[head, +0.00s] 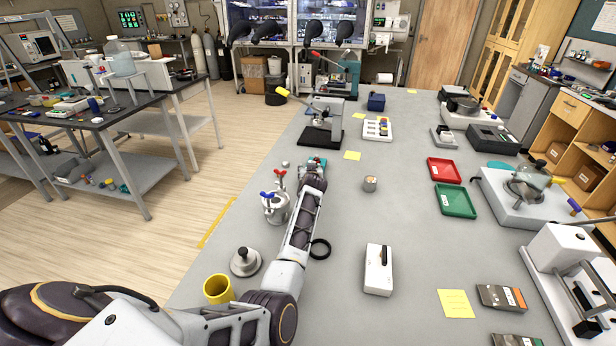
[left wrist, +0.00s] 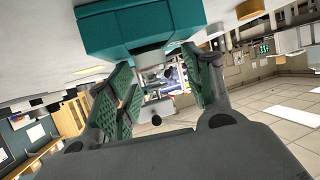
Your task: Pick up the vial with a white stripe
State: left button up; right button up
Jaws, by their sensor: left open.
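My left arm reaches away over the grey bench in the head view, and its gripper (head: 312,171) is beside a small teal block, partly hidden behind it. In the left wrist view the gripper (left wrist: 164,92) is open, with green-padded fingers apart. The teal block (left wrist: 142,30) fills the top of that upside-down view, just beyond the fingers. A pale stub (left wrist: 150,60) shows under the block, between the fingers; I cannot tell if it is a vial. I cannot make out a white stripe on anything. My right gripper is not in view.
A white tray with coloured pieces (head: 377,129) and a microscope-like press (head: 322,120) stand farther back. A metal pot with red and blue taps (head: 275,207) is left of my arm. A small jar (head: 369,184) and a black ring (head: 320,249) are to its right.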

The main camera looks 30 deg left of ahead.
pick_arm(q)
jog(key=shift+w+f, duration=0.1)
jog(key=shift+w, duration=0.1)
jog(key=shift+d+r, duration=0.15)
jog(key=shift+r, duration=0.05)
jog(key=c, duration=1)
jog(key=shift+r, duration=0.7)
notch_tip(320, 180, up, 7)
jog(key=shift+f+b, duration=0.1)
jog(key=shift+b, duration=0.2)
jog(key=shift+r, duration=0.9)
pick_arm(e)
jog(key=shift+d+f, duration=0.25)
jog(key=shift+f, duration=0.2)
